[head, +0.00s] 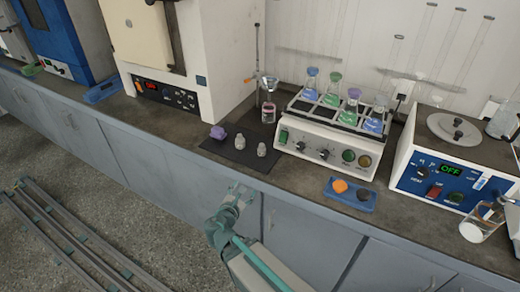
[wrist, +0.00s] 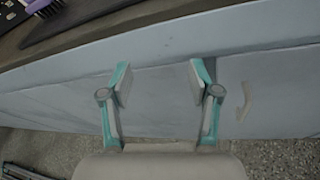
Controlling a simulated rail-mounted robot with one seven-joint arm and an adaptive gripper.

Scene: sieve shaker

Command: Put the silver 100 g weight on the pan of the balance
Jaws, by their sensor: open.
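Two small silver-grey weights stand upright on a black mat (head: 232,158) in the head view, a left one (head: 240,141) and a right one (head: 262,149). I cannot read their markings, so I cannot tell which is 100 g. A purple piece (head: 218,132) sits at the mat's left; it also shows at the top left of the wrist view (wrist: 36,5). I cannot make out a balance or its pan. My gripper (head: 238,193) is open and empty, in front of the bench edge below the mat. In the wrist view my gripper (wrist: 161,80) faces the grey cabinet fronts.
A heating unit (head: 440,185) stands far right, an oven (head: 165,90) left.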

